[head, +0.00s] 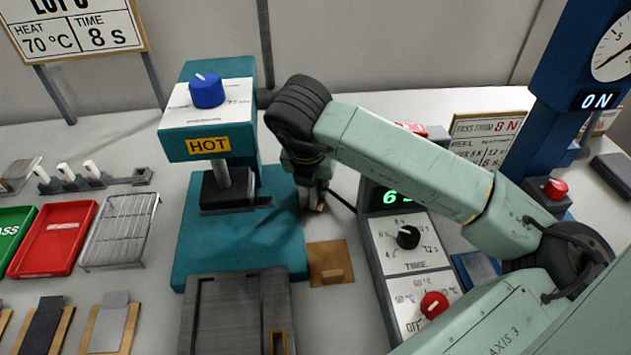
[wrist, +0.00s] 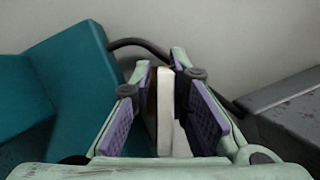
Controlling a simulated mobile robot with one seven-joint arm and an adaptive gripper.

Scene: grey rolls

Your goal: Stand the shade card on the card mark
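My gripper (head: 313,198) is just right of the teal press, low over the white bench. In the wrist view, a thin slab with a white face and a brown edge, which looks like the shade card (wrist: 165,105), stands upright between the purple pads of my gripper (wrist: 165,75); the pads appear to close on it at the tips. In the head view only a small tan bit of it shows below the fingers. A brown square with a small raised block, apparently the card mark (head: 321,252), lies on the bench in front of my gripper.
The teal press (head: 240,240) with its HOT label stands to the left. The grey control box (head: 388,268) with dials is to the right. A black cable runs behind my gripper. A red tray (head: 50,240) and wire rack (head: 118,230) are farther left.

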